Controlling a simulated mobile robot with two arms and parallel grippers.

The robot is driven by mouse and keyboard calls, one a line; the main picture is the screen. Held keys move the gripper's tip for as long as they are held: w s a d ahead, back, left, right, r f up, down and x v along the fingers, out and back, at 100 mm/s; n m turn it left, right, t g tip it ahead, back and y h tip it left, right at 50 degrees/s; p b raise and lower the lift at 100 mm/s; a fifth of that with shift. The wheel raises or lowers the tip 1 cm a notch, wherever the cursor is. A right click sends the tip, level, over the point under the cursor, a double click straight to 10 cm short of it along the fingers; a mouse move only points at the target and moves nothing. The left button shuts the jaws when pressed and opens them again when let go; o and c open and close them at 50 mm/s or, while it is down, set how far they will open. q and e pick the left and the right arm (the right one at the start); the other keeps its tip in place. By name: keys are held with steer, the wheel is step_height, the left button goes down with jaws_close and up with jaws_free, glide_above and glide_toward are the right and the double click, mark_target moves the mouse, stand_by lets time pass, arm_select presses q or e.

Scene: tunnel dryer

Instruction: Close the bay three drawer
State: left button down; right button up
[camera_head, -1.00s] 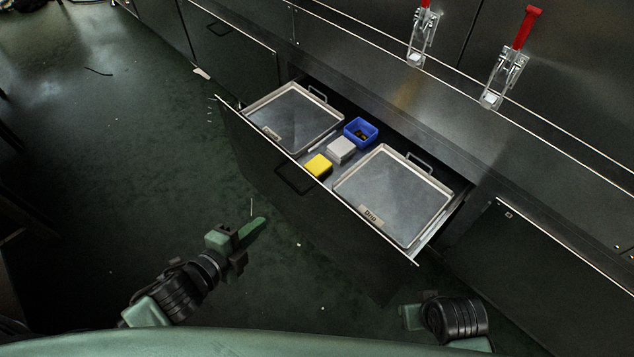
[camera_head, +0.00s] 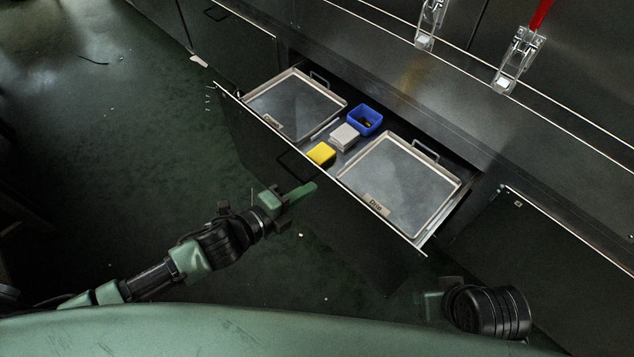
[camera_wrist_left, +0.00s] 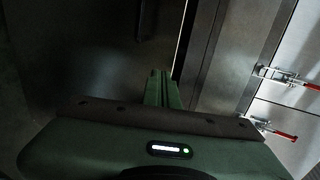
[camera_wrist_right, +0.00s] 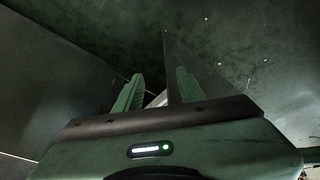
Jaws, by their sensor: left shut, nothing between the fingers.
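The drawer (camera_head: 345,215) is pulled out from the dark cabinet in the head view. Its dark front carries a bar handle (camera_head: 290,168). It holds two metal trays, a blue bin, a grey block and a yellow block. My left gripper (camera_head: 308,190) is shut and empty, in front of the drawer front and a little below the handle in the picture. Its closed fingers also show in the left wrist view (camera_wrist_left: 161,85). My right gripper (camera_wrist_right: 160,90) is open, its fingers apart in the right wrist view. In the head view it is mostly hidden behind its own wrist, near the drawer's right corner.
Closed cabinet fronts stand left (camera_head: 232,45) and right (camera_head: 545,240) of the drawer. Two metal latches with red handles (camera_head: 520,55) are above on the cabinet. The green floor (camera_head: 120,150) to the left is mostly clear.

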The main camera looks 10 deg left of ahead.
mark_target(327, 176)
arm_select(q)
steer(key=shift+w+d, duration=0.8)
steer(key=shift+w, duration=0.25)
steer(key=shift+w+d, duration=0.35)
arm_select(e)
steer(key=shift+s+r, duration=0.15)
steer(key=shift+r, duration=0.1)
arm_select(q)
steer(key=shift+w, duration=0.1)
